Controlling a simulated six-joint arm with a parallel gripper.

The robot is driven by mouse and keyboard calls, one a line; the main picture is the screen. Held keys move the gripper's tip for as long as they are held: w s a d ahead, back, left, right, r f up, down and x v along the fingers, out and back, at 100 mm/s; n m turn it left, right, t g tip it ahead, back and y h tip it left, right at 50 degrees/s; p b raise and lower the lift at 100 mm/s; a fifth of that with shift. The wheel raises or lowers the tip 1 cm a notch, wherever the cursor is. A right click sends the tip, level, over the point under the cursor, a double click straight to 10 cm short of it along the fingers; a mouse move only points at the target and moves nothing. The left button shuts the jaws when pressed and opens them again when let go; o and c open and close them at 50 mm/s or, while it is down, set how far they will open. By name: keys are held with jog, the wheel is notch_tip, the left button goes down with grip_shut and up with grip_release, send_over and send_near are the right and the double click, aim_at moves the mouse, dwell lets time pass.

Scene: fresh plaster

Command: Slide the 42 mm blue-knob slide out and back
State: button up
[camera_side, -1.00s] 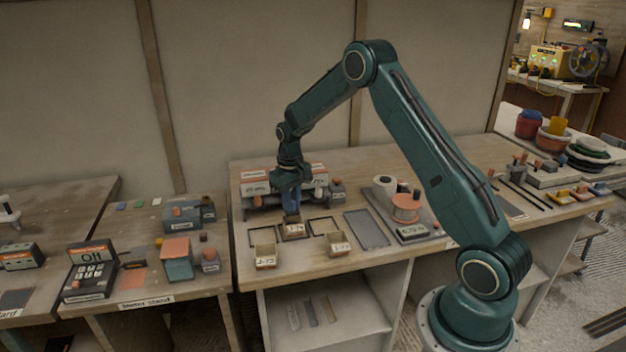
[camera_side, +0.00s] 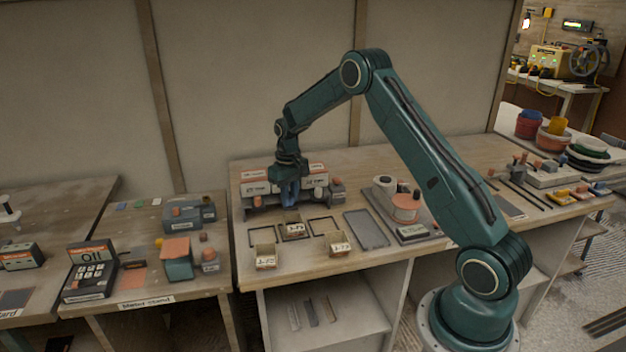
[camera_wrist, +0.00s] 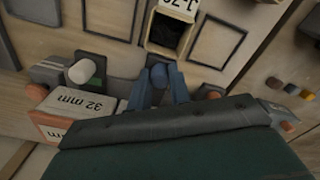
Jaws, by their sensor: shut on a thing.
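The slide unit is a grey rack (camera_side: 251,202) with white-labelled blocks at the back of the middle bench. My gripper (camera_side: 290,203) points down at its front. In the wrist view, my gripper's fingers (camera_wrist: 158,88) are closed around the blue knob (camera_wrist: 158,73), one finger on each side. A block with a "32 mm" label (camera_wrist: 75,104) lies left of the fingers, with a pale knob (camera_wrist: 82,71) in front of it. The label of the blue-knob slide is hidden behind my gripper and wrist.
A small open box (camera_side: 293,230) stands just in front of the gripper, between flat dark frames; it also shows in the wrist view (camera_wrist: 163,48). Two more boxes (camera_side: 266,262) (camera_side: 340,248) stand near the front edge. A grey tray (camera_side: 366,230) lies to the right.

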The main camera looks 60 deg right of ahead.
jog(key=shift+w+d+r, duration=0.1)
jog(key=shift+w+d, duration=0.5)
jog(key=shift+w, duration=0.2)
jog(key=o, duration=0.7)
jog(key=shift+o, duration=0.3)
jog(key=shift+s, duration=0.1)
notch_tip(320, 180, up, 8)
dwell(0.4)
